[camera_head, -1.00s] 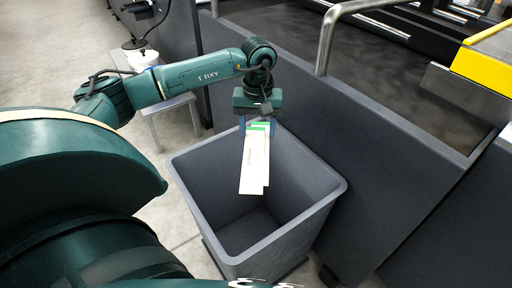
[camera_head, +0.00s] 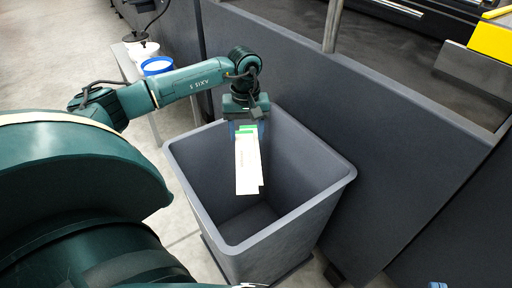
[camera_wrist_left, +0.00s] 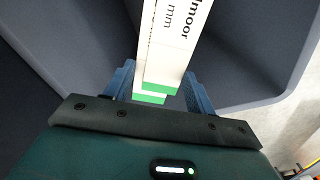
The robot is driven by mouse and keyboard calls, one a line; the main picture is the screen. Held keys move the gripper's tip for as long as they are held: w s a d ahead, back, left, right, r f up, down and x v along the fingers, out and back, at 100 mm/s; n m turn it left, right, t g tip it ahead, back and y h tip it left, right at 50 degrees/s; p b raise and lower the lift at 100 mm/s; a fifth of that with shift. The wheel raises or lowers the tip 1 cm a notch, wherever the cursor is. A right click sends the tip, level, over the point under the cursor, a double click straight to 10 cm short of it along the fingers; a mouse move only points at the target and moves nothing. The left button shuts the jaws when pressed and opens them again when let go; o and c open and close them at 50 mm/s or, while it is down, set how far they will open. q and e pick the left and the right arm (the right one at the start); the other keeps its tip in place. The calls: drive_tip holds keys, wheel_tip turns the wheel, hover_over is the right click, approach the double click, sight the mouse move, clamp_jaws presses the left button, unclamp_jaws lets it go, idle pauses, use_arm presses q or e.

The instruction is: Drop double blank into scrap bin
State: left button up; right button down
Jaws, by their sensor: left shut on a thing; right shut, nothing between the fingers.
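The double blank (camera_head: 248,165) is two white strips with green ends, lying against each other and slightly offset. It hangs down over the open mouth of the grey scrap bin (camera_head: 297,213). My left gripper (camera_head: 246,130) is shut on its green upper end. In the left wrist view the blank (camera_wrist_left: 178,40) shows dark print and green ends between the blue fingers (camera_wrist_left: 160,92), with the bin's grey walls (camera_wrist_left: 75,45) around it. Only a small blue tip of my right gripper (camera_head: 437,285) shows at the bottom edge of the head view; it is shut and empty.
A dark grey machine panel (camera_head: 400,150) stands right behind the bin, with a metal post (camera_head: 333,25) and a yellow part (camera_head: 492,40) above. A blue-rimmed white tub (camera_head: 157,66) is on a small table behind my left arm.

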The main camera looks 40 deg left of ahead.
use_arm(q)
drive_tip(key=o, duration=1)
drive_tip(key=shift+o, duration=0.2)
drive_tip(key=shift+r, duration=0.1)
wheel_tip(320, 180, up, 13)
drive_tip(key=p, duration=0.3)
drive_tip(key=shift+p, duration=0.4)
use_arm(e)
drive_tip(key=shift+w+d+f+m+g+h, duration=0.1)
drive_tip(key=shift+d+m+g+h, duration=0.35)
drive_tip(key=shift+g+h, duration=0.15)
drive_tip(key=shift+w+d+m+g+h, duration=0.1)
drive_tip(key=shift+d+m+g+h, duration=0.2)
drive_tip(key=shift+m+g+h, duration=0.25)
